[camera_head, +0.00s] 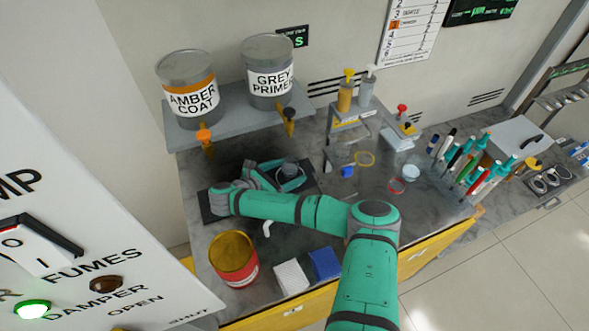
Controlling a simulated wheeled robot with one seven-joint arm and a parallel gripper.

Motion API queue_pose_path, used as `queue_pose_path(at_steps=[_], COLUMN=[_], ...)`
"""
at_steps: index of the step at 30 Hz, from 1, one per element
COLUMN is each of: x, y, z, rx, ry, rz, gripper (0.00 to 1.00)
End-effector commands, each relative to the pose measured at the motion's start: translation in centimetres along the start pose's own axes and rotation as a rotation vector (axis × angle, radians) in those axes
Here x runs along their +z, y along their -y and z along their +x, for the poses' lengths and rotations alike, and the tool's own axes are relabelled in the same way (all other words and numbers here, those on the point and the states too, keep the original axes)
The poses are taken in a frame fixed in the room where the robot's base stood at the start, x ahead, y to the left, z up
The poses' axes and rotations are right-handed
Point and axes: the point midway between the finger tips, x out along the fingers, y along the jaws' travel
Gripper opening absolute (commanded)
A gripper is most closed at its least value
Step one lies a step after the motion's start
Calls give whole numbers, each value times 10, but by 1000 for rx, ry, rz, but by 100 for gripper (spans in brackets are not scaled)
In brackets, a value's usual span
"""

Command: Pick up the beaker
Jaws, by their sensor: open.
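My gripper (291,181) is at the end of my green arm, low over a dark mat on the bench, below the paint cans. Its fingers are apart. A small grey round vessel (289,169) shows at the fingers, partly hidden by them; I cannot tell whether it is the beaker or whether they touch it. A small pale clear cup (411,173) stands further right.
Cans labelled AMBER COAT (190,98) and GREY PRIMER (269,82) stand on a grey shelf (228,128) behind my gripper. An open yellow-and-red tin (234,262), a white box (291,277) and a blue box (325,263) stand at the front. A pen rack is at right.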

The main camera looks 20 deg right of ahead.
Motion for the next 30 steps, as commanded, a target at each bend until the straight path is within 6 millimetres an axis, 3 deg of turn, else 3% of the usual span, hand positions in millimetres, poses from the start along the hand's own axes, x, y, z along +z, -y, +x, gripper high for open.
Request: queue_pose_path(at_steps=[7, 12, 15, 23, 30], x=[1, 1, 1, 3, 19], y=[3, 3, 3, 3, -1], z=[4, 4, 4, 4, -8], rx=[-6, -7, -6, -6, 2], ry=[0, 0, 1, 1, 1], rz=[2, 2, 2, 3, 0], gripper=[69, 28, 21, 21, 21])
